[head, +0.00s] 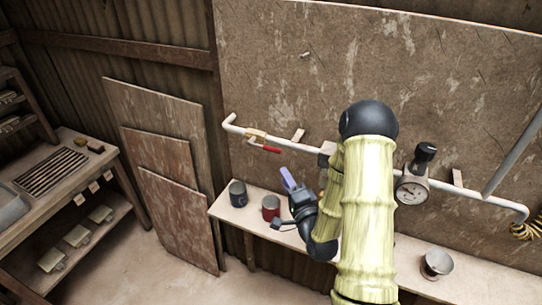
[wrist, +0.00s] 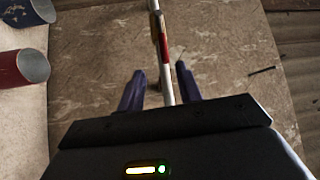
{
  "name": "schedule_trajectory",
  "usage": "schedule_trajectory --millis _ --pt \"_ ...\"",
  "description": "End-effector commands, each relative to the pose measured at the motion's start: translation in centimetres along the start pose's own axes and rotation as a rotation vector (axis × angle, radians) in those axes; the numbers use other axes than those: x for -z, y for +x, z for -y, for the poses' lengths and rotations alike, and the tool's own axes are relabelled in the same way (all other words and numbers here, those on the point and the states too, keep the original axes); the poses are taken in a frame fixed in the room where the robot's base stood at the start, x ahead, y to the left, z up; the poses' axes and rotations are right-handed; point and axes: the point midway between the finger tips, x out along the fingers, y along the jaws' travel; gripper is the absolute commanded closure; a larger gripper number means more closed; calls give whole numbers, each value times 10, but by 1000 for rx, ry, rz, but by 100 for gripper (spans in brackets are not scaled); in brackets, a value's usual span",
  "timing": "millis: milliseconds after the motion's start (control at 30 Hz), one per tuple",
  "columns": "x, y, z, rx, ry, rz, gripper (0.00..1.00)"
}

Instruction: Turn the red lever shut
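The red lever (head: 265,149) hangs on a brass valve (head: 256,135) on the white wall pipe (head: 232,122), near the pipe's left end. In the wrist view my gripper (wrist: 160,72) is open, with two dark purple fingers and nothing held. The red lever (wrist: 163,45) shows beyond the fingertips, in line with the pipe (wrist: 167,85), which appears between the fingers. My arm hides part of the pipe.
A blue mug (head: 238,194) and a red mug (head: 270,207) stand on the shelf below the pipe, close to my gripper. A pressure gauge (head: 411,191) with a black knob is on the pipe further right. A metal cup (head: 436,264) stands on the shelf's right.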

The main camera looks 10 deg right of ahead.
Motion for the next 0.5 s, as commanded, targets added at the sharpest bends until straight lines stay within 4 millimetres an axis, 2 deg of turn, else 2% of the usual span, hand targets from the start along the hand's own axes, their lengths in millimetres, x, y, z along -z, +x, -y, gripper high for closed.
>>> schedule_trajectory --millis 400,500 --pt "0 10 3 14 9 -16 65" --pt "2 25 8 12 11 -15 65"
